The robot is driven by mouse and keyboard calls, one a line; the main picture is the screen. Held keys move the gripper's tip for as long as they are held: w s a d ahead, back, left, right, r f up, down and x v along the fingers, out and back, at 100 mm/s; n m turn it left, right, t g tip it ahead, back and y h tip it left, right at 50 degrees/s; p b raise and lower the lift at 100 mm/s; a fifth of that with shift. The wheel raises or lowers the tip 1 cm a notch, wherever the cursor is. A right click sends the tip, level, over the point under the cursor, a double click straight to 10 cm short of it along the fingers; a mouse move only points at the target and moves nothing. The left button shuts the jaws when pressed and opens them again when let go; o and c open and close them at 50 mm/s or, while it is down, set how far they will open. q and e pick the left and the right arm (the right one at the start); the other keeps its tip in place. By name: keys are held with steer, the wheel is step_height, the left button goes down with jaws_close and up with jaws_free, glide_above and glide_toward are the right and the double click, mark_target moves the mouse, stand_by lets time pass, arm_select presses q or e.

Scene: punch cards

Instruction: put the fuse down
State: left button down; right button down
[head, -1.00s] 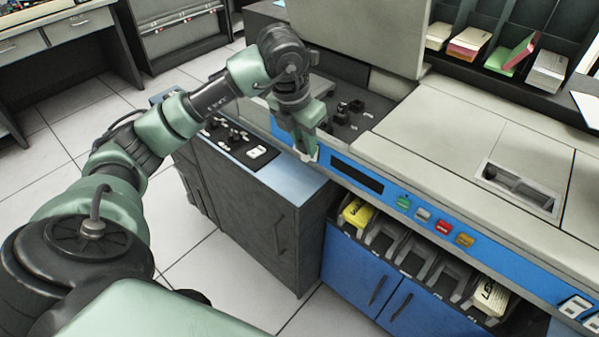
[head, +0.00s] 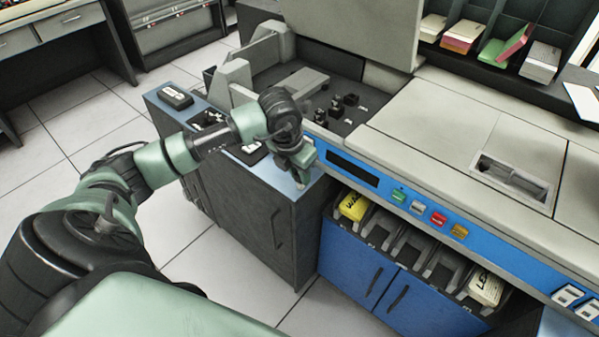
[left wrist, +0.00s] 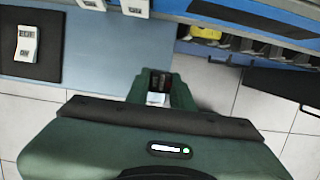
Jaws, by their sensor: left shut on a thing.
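My left gripper (head: 302,178) is low at the right end of the low cabinet's blue top (head: 290,188), beside the blue front panel of the machine. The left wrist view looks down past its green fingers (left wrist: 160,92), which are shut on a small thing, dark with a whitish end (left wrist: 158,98). I take this to be the fuse. In the head view the wrist and fingers hide it. I cannot tell whether it touches the cabinet top. My right gripper is not in view.
The machine's open bay (head: 340,108) holds small black parts. A card bin row with a yellow block (head: 354,207) is at the right.

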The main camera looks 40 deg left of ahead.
arm_select(q)
steer(key=shift+f, duration=0.2)
steer(key=c, duration=1.2)
jaws_free()
steer(key=shift+r, duration=0.15)
steer(key=shift+r, duration=0.25)
steer(key=v, duration=1.1)
steer(key=shift+s+r, duration=0.15)
steer(key=shift+r, duration=0.2)
